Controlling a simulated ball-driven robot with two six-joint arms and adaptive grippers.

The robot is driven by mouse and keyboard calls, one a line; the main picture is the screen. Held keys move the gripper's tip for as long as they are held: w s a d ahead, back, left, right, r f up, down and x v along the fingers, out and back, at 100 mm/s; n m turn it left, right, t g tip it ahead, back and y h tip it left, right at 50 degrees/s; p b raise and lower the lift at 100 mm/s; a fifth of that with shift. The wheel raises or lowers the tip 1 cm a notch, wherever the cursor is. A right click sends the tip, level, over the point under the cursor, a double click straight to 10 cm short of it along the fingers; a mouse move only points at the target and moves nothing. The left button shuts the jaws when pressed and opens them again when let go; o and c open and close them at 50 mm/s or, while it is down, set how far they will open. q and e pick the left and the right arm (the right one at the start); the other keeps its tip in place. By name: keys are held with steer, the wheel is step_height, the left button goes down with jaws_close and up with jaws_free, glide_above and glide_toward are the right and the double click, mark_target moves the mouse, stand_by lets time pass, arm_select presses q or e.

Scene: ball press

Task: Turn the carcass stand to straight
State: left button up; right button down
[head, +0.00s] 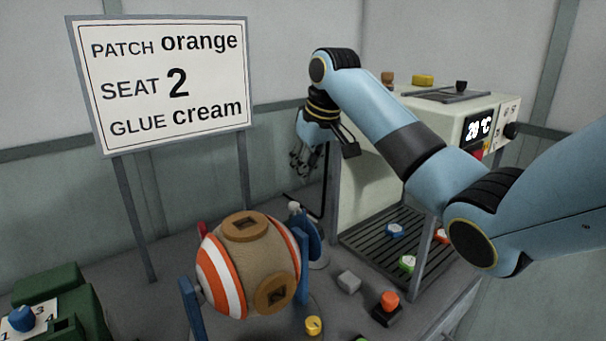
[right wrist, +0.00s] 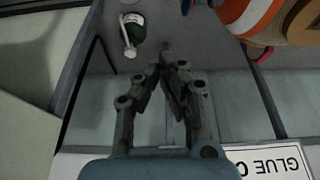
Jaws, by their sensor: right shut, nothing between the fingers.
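The carcass (head: 262,260) is a tan ball with orange and white stripes. It sits between the blue posts of its stand (head: 192,306) at the front centre of the head view. One round seat with a square hole faces up and another faces front right. The carcass (right wrist: 255,18) is also partly visible at the top right of the right wrist view. My right gripper (head: 301,162) is shut and empty, raised behind and above the carcass, clear of it. My left gripper is not in view.
A sign (head: 165,85) reads PATCH orange, SEAT 2, GLUE cream. A grey block (head: 349,281) and a green box (head: 60,290) are near the front.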

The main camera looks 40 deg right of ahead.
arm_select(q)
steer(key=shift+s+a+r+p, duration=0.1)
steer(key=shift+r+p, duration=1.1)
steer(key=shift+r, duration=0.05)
arm_select(e)
step_height(320, 180, down, 9)
steer(key=shift+s, duration=0.4)
steer(key=shift+f, duration=0.15)
